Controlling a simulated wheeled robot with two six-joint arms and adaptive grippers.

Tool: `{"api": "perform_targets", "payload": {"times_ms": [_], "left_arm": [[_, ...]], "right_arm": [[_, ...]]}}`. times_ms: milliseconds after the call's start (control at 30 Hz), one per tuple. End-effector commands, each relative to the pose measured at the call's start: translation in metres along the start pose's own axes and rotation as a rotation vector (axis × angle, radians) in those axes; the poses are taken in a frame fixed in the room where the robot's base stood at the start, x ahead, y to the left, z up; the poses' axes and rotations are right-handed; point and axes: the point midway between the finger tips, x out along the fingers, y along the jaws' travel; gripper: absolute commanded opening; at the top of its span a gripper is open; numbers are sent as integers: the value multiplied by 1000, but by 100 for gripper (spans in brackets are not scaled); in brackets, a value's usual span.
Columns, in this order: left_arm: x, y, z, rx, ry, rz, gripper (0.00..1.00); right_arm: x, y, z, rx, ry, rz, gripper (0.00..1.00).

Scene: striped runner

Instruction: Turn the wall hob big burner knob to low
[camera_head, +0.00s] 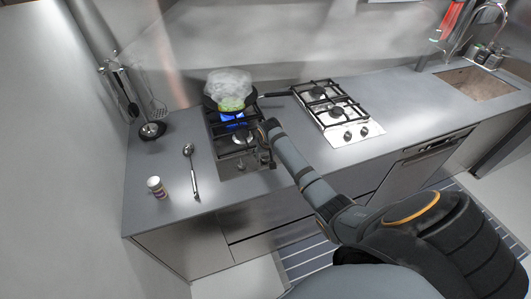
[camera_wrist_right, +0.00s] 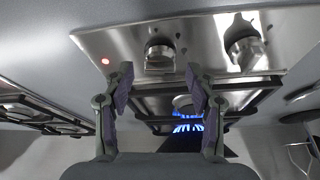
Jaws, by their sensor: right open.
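The wall hob (camera_head: 226,165) is the left hob in the head view, a steel plate with black grates. Its far burner is lit with a blue flame (camera_head: 233,118) under a steaming pan (camera_head: 211,104). In the right wrist view two knobs stand on the steel panel: one knob (camera_wrist_right: 158,54) straight ahead between the fingertips, another knob (camera_wrist_right: 242,44) to the right. A red light (camera_wrist_right: 105,61) glows left of them. My right gripper (camera_wrist_right: 159,78) is open and empty, its fingers apart over the hob's front. It also shows in the head view (camera_head: 267,134). Which knob is the big burner's I cannot tell.
A second hob (camera_head: 352,133) and a sink (camera_head: 477,84) are to the right. A ladle (camera_head: 193,170), a small jar (camera_head: 157,187) and hanging utensils (camera_head: 124,92) are to the left. The pan handle (camera_head: 274,95) points right. A striped runner (camera_head: 307,262) lies on the floor.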

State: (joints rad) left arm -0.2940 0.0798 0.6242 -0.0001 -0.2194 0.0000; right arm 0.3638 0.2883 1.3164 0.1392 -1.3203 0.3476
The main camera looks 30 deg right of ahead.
Motion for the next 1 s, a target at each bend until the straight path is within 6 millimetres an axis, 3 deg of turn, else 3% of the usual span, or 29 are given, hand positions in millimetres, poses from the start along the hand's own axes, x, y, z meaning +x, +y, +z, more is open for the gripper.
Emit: {"api": "perform_targets", "payload": {"times_ms": [167, 567, 1000], "left_arm": [[0, 0, 14, 1, -21, 1, 65], [0, 0, 8, 0, -12, 0, 65], [-10, 0, 4, 0, -8, 0, 65]], "right_arm": [[0, 0, 0, 0, 1, 0, 55], [0, 0, 0, 0, 1, 0, 2], [-3, 2, -2, -106, 1, -43, 2]]}}
